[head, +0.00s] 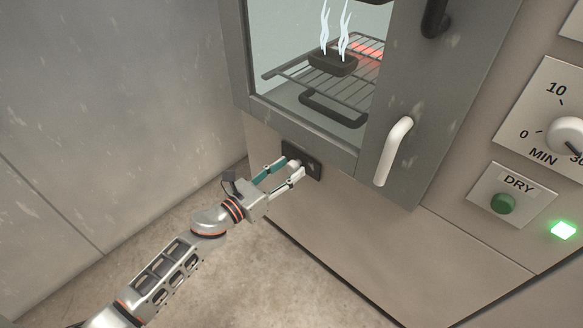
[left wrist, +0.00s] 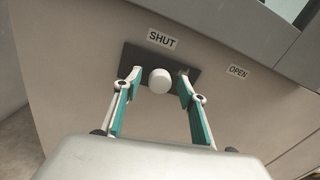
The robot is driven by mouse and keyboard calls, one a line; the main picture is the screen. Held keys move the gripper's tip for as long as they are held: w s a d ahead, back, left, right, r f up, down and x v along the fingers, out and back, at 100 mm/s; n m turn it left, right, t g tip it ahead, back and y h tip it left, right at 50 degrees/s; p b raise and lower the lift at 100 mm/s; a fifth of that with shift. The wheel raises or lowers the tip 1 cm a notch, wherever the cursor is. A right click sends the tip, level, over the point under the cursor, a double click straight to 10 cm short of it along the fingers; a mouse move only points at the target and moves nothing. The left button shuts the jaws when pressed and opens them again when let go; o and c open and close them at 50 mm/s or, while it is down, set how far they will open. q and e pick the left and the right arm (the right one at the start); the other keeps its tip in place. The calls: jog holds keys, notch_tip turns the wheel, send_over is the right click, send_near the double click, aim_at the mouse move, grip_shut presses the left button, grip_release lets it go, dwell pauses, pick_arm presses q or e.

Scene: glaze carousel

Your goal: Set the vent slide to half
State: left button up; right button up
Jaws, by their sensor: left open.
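The vent slide is a dark plate (left wrist: 184,76) on the oven's lower front, with a round white knob (left wrist: 160,81). Labels beside it read SHUT (left wrist: 162,39) at the upper left and OPEN (left wrist: 237,71) at the right. The knob sits on the plate nearer the SHUT label. In the head view the plate (head: 314,167) is partly hidden behind the gripper. My left gripper (left wrist: 159,83) is open, with one finger on each side of the knob and visible gaps to it. It also shows in the head view (head: 291,168). My right gripper is not in view.
Above the plate is the oven door with a window and a white handle (head: 393,151). Inside, a steaming dark dish (head: 333,62) stands on a wire rack. A minute dial (head: 566,134) and a green DRY button (head: 502,204) are at the right. A grey wall stands left.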

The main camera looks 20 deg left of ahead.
pick_arm(q)
jog(key=shift+x, duration=0.85)
grip_shut()
jog(key=s+d, duration=0.1)
jog(key=d, duration=0.3)
jog(key=s+d, duration=0.1)
jog(key=d, duration=0.1)
jog(key=shift+s+d+f, duration=0.1)
jog(key=shift+s+d, duration=0.2)
jog(key=shift+d, duration=0.05)
grip_release()
